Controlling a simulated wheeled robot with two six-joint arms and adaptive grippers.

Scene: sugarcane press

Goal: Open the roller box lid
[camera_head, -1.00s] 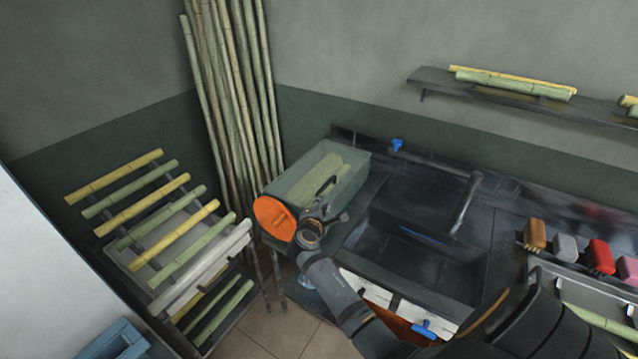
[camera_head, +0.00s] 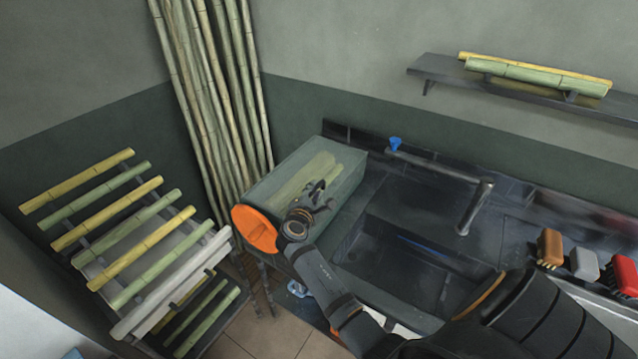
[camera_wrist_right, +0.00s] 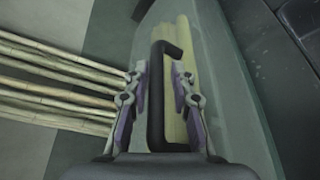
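The roller box (camera_head: 270,205) is a grey-green box at the left end of the dark counter, with an orange round disc (camera_head: 255,230) on its near end. Its lid (camera_head: 345,165) looks shut, with pale green and yellow cane showing on or through it. My right gripper (camera_head: 317,193) is over the lid, near the disc end. In the right wrist view, a black bar handle (camera_wrist_right: 156,95) lies between the two fingers of the gripper (camera_wrist_right: 158,78). The fingers are apart, with a gap visible on both sides of the handle. My left gripper is out of view.
A cane rack (camera_head: 150,240) stands left of the box, and tall cane poles (camera_head: 215,95) lean behind it. A sink (camera_head: 410,240) with a tap (camera_head: 470,205) is to the right. Brushes (camera_head: 583,264) lie far right.

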